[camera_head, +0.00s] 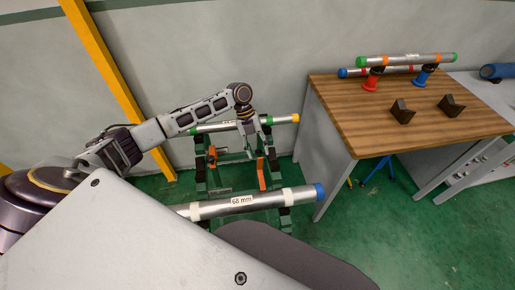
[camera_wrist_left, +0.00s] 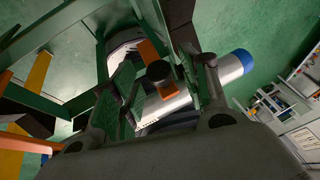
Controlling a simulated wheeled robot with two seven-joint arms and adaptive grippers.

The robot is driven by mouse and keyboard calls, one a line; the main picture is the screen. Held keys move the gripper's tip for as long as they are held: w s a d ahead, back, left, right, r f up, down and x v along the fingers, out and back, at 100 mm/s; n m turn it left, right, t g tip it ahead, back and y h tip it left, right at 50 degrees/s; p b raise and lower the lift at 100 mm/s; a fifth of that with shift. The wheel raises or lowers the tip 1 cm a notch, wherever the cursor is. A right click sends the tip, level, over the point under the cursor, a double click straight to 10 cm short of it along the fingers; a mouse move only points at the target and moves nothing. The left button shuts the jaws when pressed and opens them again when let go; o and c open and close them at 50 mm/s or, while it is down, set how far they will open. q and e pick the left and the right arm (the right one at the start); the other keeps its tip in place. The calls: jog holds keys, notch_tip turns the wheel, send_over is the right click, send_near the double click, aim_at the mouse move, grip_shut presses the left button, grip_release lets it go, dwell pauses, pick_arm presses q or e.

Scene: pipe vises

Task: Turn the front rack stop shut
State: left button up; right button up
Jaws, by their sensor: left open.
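A green rack (camera_head: 200,178) stands on the floor left of the workbench. An orange stop (camera_head: 262,173) stands up on its right part, and another orange piece (camera_head: 212,156) shows on its left part. I cannot tell for sure which is the front one. My left gripper (camera_head: 251,152) is open above the rack, close to the right-hand stop. In the left wrist view, a stop with orange parts (camera_wrist_left: 149,52) and a black round knob (camera_wrist_left: 158,72) appears between the open fingers; contact cannot be told. My right gripper is not in view.
A 68 mm pipe (camera_head: 240,201) with a blue end lies across the rack's near side. A pipe (camera_head: 275,120) with green and yellow ends lies at the back. A wooden workbench (camera_head: 345,115) with a pipe on stands is at right. A yellow post (camera_head: 110,75) rises behind my arm.

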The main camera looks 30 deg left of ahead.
pick_arm(q)
jog(key=shift+f, duration=0.15)
grip_shut()
dwell(0.4)
